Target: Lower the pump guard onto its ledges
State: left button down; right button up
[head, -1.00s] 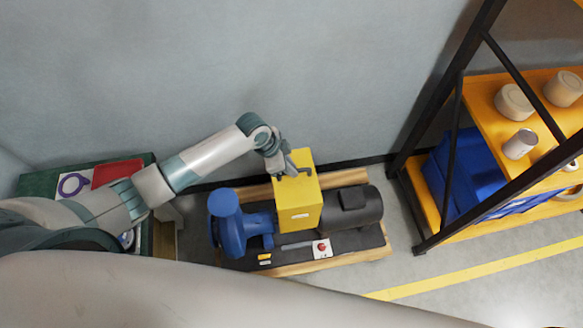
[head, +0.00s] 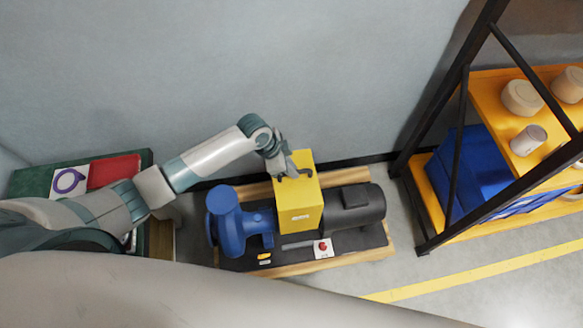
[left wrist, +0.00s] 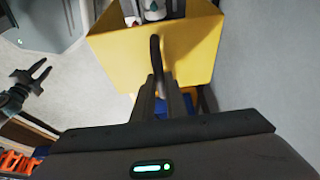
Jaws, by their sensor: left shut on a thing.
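The yellow pump guard (head: 300,205) is a box with a dark handle on top. In the head view it stands between the blue pump (head: 230,222) and the dark motor (head: 356,205), above the black base. Its lower edge and the ledges are hidden or unclear, so I cannot tell if it rests on them. My left gripper (head: 288,174) is shut on the guard's handle. The left wrist view shows the handle (left wrist: 155,50) between its fingers and the yellow guard (left wrist: 112,52) beyond. My right gripper (left wrist: 42,72) shows there too, with fingers apart, away from the guard.
A wooden pallet (head: 355,257) carries the pump set. A switch with a red button (head: 323,248) lies in front of the guard. A green board (head: 32,180) stands left. An orange shelf (head: 495,110) with black posts stands right. The grey wall is close behind.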

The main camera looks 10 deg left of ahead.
aim_at(292, 183)
pick_arm(q)
jog(key=shift+f+b, duration=0.3)
jog(key=shift+f, duration=0.2)
dwell(0.4)
jog(key=shift+d+f+b, duration=0.1)
jog(key=shift+f+b, duration=2.65)
jog(key=shift+f, duration=1.7)
jog(key=shift+f, duration=0.1)
